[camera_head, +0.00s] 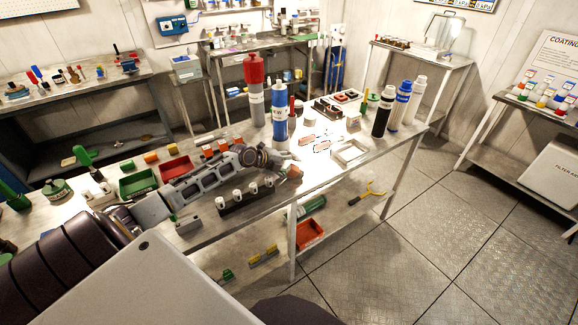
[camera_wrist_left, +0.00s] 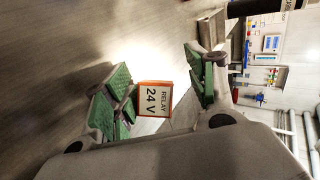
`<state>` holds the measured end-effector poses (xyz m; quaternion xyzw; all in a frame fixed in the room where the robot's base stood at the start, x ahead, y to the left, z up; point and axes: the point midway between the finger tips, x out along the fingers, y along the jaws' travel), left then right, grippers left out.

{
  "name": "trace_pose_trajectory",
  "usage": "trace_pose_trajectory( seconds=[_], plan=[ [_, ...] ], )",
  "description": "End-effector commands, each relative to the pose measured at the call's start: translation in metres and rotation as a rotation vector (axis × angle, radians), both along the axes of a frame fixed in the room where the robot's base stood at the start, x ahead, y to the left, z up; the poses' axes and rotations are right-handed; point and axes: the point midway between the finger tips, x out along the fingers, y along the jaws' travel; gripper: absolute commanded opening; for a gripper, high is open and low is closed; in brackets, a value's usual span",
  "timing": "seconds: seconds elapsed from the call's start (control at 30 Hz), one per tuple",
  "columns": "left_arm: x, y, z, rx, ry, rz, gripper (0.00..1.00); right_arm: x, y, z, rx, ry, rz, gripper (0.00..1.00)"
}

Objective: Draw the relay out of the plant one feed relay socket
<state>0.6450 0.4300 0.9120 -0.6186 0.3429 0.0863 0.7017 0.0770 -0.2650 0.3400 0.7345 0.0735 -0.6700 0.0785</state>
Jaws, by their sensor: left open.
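My left gripper (camera_head: 284,160) reaches over the workbench, its jaws open. In the left wrist view an orange relay (camera_wrist_left: 155,99) with a white label reading "RELAY 24 V" shows between the green-padded fingers, nearer the left pads, with a gap to the right ones. I cannot tell whether any pad touches it. In the head view an orange block (camera_head: 295,171), which seems to be this relay, sits just by the fingertips. Its socket is hidden or too small to make out. My right gripper is not in view.
A black rack with white-topped pieces (camera_head: 247,197) lies below my left forearm. A blue cylinder (camera_head: 279,115) and a red-topped cylinder (camera_head: 254,90) stand behind the gripper. A pale open tray (camera_head: 349,153) lies to its right. Red (camera_head: 176,168) and green (camera_head: 138,184) bins stand left.

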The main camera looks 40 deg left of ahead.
Motion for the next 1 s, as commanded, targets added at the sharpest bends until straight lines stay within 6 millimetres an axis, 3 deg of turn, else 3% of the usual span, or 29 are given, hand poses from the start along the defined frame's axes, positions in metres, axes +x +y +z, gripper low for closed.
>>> trace_pose_trajectory(
  seconds=[0.47,1.0],
  plan=[
    [-0.006,0.003,0.003,0.001,0.001,0.001,0.56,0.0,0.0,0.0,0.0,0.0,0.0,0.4],
    [-0.033,0.014,0.024,0.001,0.002,0.001,0.56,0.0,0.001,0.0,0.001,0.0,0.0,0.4]
  ],
)
